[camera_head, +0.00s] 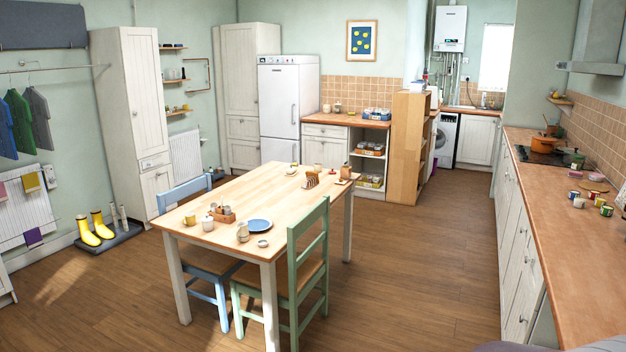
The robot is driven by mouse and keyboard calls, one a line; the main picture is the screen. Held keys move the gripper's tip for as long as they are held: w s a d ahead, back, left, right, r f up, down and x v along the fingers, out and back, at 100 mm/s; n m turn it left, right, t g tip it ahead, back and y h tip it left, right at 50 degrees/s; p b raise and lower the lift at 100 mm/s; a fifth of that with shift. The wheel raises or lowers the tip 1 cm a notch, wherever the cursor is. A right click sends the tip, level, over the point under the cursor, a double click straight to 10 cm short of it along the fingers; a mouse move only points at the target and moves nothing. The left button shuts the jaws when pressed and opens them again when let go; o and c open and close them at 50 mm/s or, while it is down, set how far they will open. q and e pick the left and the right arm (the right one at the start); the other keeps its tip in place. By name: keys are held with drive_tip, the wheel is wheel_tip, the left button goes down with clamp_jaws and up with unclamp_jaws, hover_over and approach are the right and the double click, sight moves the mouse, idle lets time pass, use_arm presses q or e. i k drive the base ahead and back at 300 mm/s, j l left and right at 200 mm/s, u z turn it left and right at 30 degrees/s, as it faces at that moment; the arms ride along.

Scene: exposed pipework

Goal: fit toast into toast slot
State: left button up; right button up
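A small brown toast rack (312,179) stands on the far half of the wooden dining table (285,190). It seems to hold brown slices of toast, but single slices and free slots are too small to tell apart. A small board (343,181) lies to the right of the rack; I cannot tell if a loose piece of toast is on it. Neither of my grippers shows in the head view.
A green chair (308,255) and a blue chair (208,263) stand at the table. A long counter (580,255) runs along the right. Open wooden floor (420,260) lies between.

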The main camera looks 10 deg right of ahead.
sight(308, 185)
drive_tip(key=i+l+z, duration=0.4)
drive_tip(key=i, duration=0.25)
drive_tip(key=i+z, duration=0.4)
drive_tip(key=i, duration=0.3)
drive_tip(key=i+z, duration=0.1)
drive_tip(key=i, duration=0.85)
drive_tip(key=i+z, duration=0.1)
drive_tip(key=i, duration=0.85)
drive_tip(key=i+z, duration=0.1)
drive_tip(key=i, duration=0.85)
drive_tip(key=i+u, duration=0.25)
drive_tip(key=i, duration=0.5)
drive_tip(key=i+l+u, duration=0.25)
drive_tip(key=i, duration=0.45)
drive_tip(key=j, duration=0.05)
